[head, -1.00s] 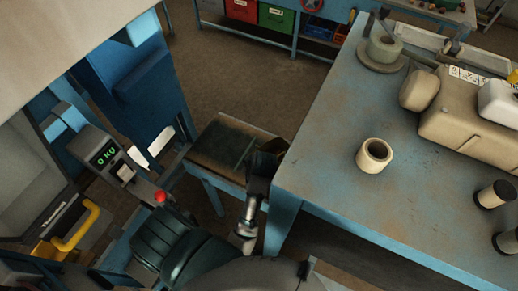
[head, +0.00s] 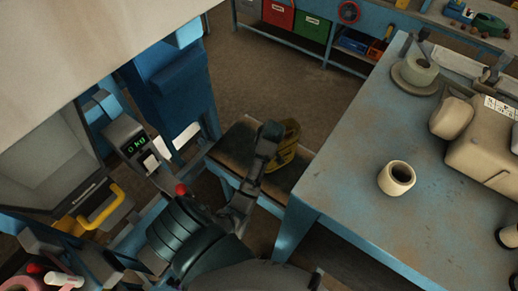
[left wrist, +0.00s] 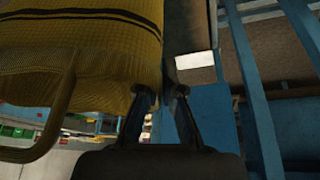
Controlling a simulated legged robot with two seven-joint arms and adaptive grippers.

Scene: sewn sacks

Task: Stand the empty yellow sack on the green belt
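The yellow sack (head: 287,142) shows in the head view above the green belt (head: 232,143), partly hidden behind my left gripper (head: 270,138); I cannot tell whether its base rests on the belt. In the left wrist view the sack (left wrist: 80,60) is large at the left, knitted, with dark stripes and a loop. There the left gripper's two fingers (left wrist: 162,95) stand apart, the left fingertip overlapping the sack's edge. No firm grip on the sack shows. My right gripper is in neither view.
A blue table (head: 345,200) beside the belt carries a cream ring-shaped roll (head: 396,178) and a beige canister (head: 490,150). A scale display (head: 136,145) reads 0 kg, near a yellow handle (head: 103,207). Red (head: 279,13) and green (head: 311,25) boxes sit at the back.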

